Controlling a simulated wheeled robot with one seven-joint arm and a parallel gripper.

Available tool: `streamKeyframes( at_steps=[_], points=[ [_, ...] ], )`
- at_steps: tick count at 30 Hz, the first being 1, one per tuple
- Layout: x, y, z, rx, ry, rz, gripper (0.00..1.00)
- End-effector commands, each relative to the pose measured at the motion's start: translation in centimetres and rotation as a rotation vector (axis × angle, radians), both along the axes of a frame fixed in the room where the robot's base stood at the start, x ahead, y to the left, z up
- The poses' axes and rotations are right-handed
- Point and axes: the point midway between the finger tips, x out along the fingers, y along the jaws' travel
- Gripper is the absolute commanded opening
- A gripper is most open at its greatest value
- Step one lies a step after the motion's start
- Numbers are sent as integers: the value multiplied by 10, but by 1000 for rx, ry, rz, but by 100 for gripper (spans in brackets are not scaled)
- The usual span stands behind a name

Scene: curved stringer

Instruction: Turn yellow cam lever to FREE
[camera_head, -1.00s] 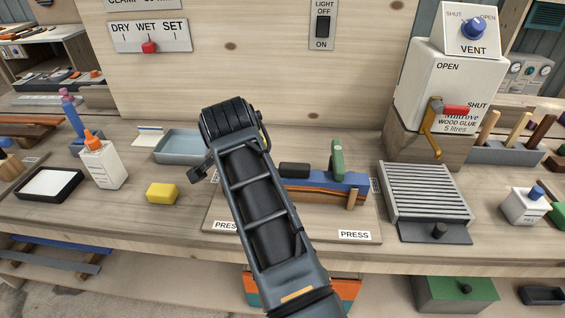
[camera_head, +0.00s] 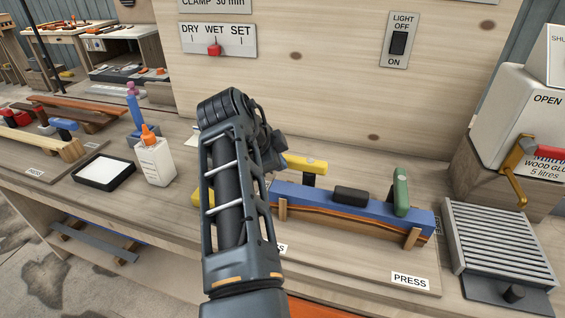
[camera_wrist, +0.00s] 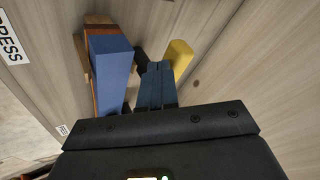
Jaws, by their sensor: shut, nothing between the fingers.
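The yellow cam lever (camera_head: 305,163) stands on a dark post at the left end of the blue press bar (camera_head: 330,205), just right of my arm in the head view. Its handle points right there. In the wrist view the yellow lever (camera_wrist: 180,57) is just beyond and right of my fingertips. My gripper (camera_wrist: 155,68) is shut and empty, with its tips close to the lever's dark post (camera_wrist: 142,60); I cannot tell whether they touch. The blue bar (camera_wrist: 110,65) runs along their left. In the head view my arm hides the fingertips.
A green lever (camera_head: 401,192) stands at the bar's right end, with a black block (camera_head: 351,195) between. A slatted grey rack (camera_head: 495,243) and glue container (camera_head: 515,110) are at right. A white glue bottle (camera_head: 156,160) and black tray (camera_head: 103,172) stand left of my arm.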

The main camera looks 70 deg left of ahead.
Motion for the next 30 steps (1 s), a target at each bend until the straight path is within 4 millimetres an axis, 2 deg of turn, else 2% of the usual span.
streamKeyframes(
  at_steps=[25, 30],
  points=[
    [0, 4, 3, 7, -4, 8, 0],
    [2, 3, 8, 9, -4, 8, 0]
  ],
)
